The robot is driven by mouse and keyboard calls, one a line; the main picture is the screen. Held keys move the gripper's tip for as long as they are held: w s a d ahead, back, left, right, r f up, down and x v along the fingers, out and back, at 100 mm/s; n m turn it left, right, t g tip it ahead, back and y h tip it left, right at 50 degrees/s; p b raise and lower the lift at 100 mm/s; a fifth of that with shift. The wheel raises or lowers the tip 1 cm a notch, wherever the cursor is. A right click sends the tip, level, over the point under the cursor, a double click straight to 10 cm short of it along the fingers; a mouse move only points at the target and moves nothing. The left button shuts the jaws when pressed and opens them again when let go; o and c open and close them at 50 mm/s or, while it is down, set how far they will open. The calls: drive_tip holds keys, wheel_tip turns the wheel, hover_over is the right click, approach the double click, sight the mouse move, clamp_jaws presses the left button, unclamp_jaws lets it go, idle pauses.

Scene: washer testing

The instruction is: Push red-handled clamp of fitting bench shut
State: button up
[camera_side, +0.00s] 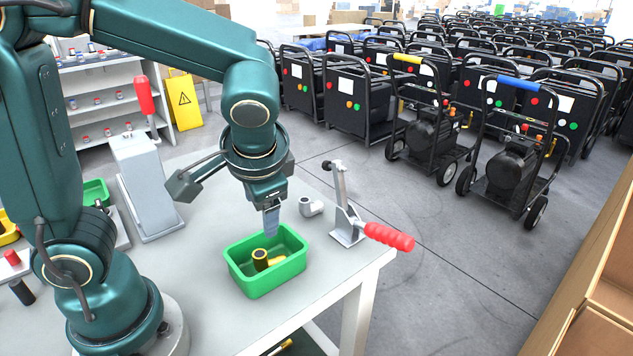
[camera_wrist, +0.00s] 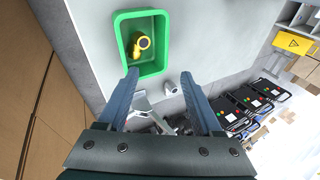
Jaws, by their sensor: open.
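The clamp (camera_side: 347,222) stands near the right corner of the bench in the side view. Its red handle (camera_side: 389,236) sticks out low to the right past the bench edge, and a grey arm rises upright from its base. In the wrist view the clamp's grey metal (camera_wrist: 143,112) shows between my fingers, partly hidden by them, and its red handle is not clear there. My gripper (camera_side: 271,222) is above the green bin, to the left of the clamp and apart from it. In the wrist view my gripper (camera_wrist: 163,85) is open with nothing between its fingertips.
A green bin (camera_side: 239,270) holding a brass fitting (camera_side: 262,258) sits below my gripper. A grey elbow fitting (camera_side: 310,207) lies between bin and clamp. A grey stand with a red lever (camera_side: 145,95) is at left. Black carts (camera_side: 505,150) stand on the floor beyond.

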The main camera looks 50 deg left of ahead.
sight(387, 244)
drive_tip(key=w+d+f+m+t+y, duration=0.1)
drive_tip(key=w+d+f+t+y, duration=0.1)
drive_tip(key=w+d+f+t, duration=0.1)
drive_tip(key=w+d+f+m+t+y, duration=0.2)
drive_tip(key=w+d+f+t, duration=0.1)
drive_tip(key=w, duration=0.3)
drive_tip(key=w+d+f+m+t+y, duration=0.2)
drive_tip(key=w+d+f+t, duration=0.1)
drive_tip(key=w+d+t, duration=0.2)
drive_tip(key=shift+d+f, duration=0.15)
drive_tip(key=shift+d, duration=0.2)
drive_tip(key=shift+w+d+f+t, duration=0.15)
drive_tip(key=shift+d+t, duration=0.15)
drive_tip(key=shift+t, duration=0.1)
drive_tip(key=shift+x, duration=2.55)
clamp_jaws()
